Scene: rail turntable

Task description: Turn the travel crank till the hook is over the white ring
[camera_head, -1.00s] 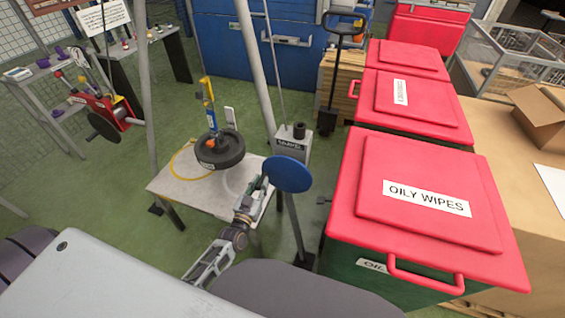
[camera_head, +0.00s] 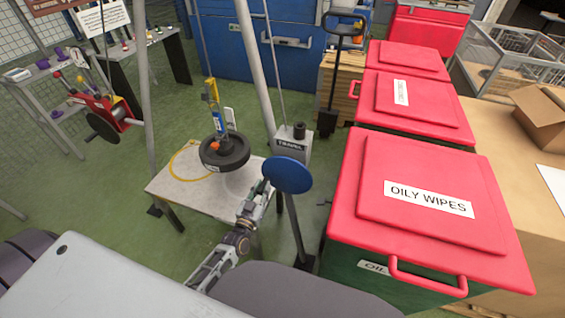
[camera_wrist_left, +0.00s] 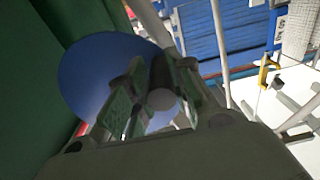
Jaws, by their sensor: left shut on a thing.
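The travel crank is a blue disc (camera_head: 287,175) beside a grey box marked TRAVEL (camera_head: 293,143). In the left wrist view, its dark round handle (camera_wrist_left: 162,90) sits between the fingers of my left gripper (camera_head: 264,190), which is shut on it. The hook (camera_head: 212,90) looks yellow and hangs with a blue-and-yellow part below it. A black wheel-shaped load (camera_head: 225,153) hangs under it, above a pale table (camera_head: 178,186). A yellow ring (camera_head: 186,160) lies on the table, partly hidden by the load. My right gripper is not in view.
Red-lidded bins (camera_head: 430,200) stand close on the right of the crank. Grey posts (camera_head: 258,70) rise around the table. A red winch (camera_head: 108,108) with a black disc is at the left. Green floor is open between.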

